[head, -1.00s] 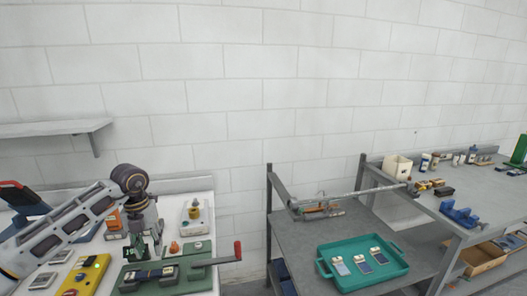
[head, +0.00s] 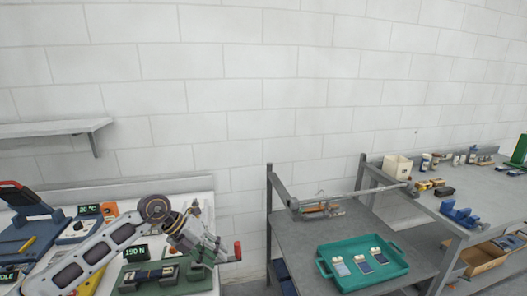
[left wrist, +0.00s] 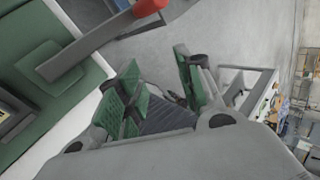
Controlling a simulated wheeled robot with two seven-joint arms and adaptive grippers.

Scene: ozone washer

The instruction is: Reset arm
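My left arm comes in from the lower left in the head view. My left gripper (head: 217,249) hangs over the right end of the left bench, beside the red handle (head: 238,250) of the green fixture (head: 196,280). In the left wrist view the two green-padded fingers of the left gripper (left wrist: 158,82) stand apart with nothing between them. The red handle (left wrist: 150,7) and its grey lever show there past the fingers, apart from them as far as I can see. My right gripper is not in view.
A display reading 190 N (head: 134,251) and a blue device (head: 28,233) stand on the left bench. A wall shelf (head: 50,128) hangs above. A grey cart to the right bears a teal tray (head: 340,248). A gap of floor separates bench and cart.

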